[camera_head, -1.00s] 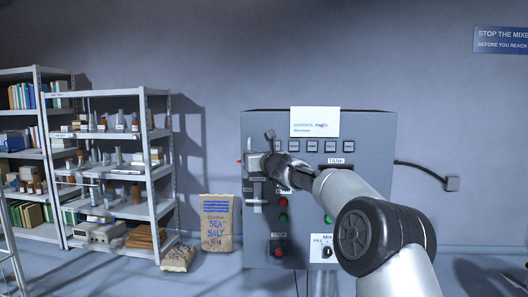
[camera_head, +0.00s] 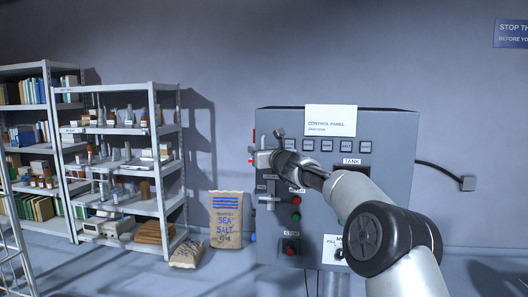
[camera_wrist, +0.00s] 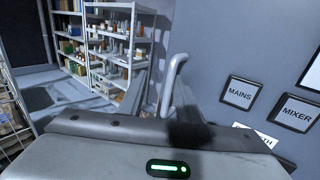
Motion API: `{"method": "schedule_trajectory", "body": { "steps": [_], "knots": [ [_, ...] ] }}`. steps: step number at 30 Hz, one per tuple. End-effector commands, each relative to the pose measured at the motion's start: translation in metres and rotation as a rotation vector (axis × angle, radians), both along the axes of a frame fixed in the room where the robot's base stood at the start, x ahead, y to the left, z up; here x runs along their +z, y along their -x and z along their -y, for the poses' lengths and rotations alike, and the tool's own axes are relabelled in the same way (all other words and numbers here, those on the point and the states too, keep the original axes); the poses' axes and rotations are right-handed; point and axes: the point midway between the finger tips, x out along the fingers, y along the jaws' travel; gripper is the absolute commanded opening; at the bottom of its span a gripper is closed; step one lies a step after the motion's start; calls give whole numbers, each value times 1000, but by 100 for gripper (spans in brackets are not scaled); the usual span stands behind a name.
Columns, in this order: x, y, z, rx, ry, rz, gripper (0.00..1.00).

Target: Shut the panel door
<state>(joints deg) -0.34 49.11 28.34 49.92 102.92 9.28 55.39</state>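The grey control panel box (camera_head: 388,190) stands against the wall, right of centre in the head view. Its front carries a white CONTROL PANEL label, buttons and a TANK display. I cannot make out a separate door leaf or its angle. My gripper (camera_head: 270,148) is at the panel's upper left front and hides part of it. In the wrist view, a pale bent handle (camera_wrist: 171,84) rises in front of my gripper (camera_wrist: 163,100), close to the right finger. The fingers look apart. I cannot tell whether they touch the handle.
MAINS (camera_wrist: 240,93) and MIXER (camera_wrist: 296,113) plates are to the right in the wrist view. Shelves (camera_head: 152,160) with bottles and books stand at the left.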

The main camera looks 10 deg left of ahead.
Motion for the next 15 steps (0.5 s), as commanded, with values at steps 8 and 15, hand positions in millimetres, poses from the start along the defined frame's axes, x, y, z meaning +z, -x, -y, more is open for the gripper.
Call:
{"method": "schedule_trajectory", "body": {
  "steps": [8,15],
  "knots": [
    [-2,1,-4,6,-2,-3,28],
    [-3,0,-2,2,-1,-5,28]
  ]
}}
